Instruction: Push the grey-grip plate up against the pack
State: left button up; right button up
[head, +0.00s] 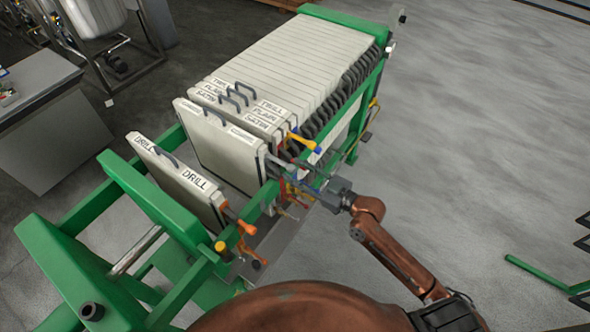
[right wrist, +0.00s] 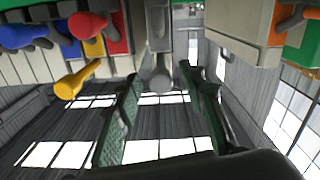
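The grey-grip plate (head: 215,140) is a pale upright plate in the green frame, apart from the pack (head: 300,60) behind it. Its grey grip (right wrist: 160,78) shows in the right wrist view, between my right gripper's two dark fingers. My right gripper (head: 302,180) is at the right rail in the head view, beside that plate's side. The fingers stand apart, with gaps visible beside the grip. Whether either finger touches it, I cannot tell. My left gripper is not in view.
The DRILL plate (head: 175,180) with an orange grip stands nearer, a gap before the grey-grip plate. Yellow, blue and red grips (right wrist: 100,35) crowd the pack's near side. The green rail (head: 345,100) runs alongside.

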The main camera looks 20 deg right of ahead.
jog(key=shift+w+a, duration=0.3)
jog(key=shift+w, duration=0.05)
jog(key=shift+c, duration=0.3)
grip_shut()
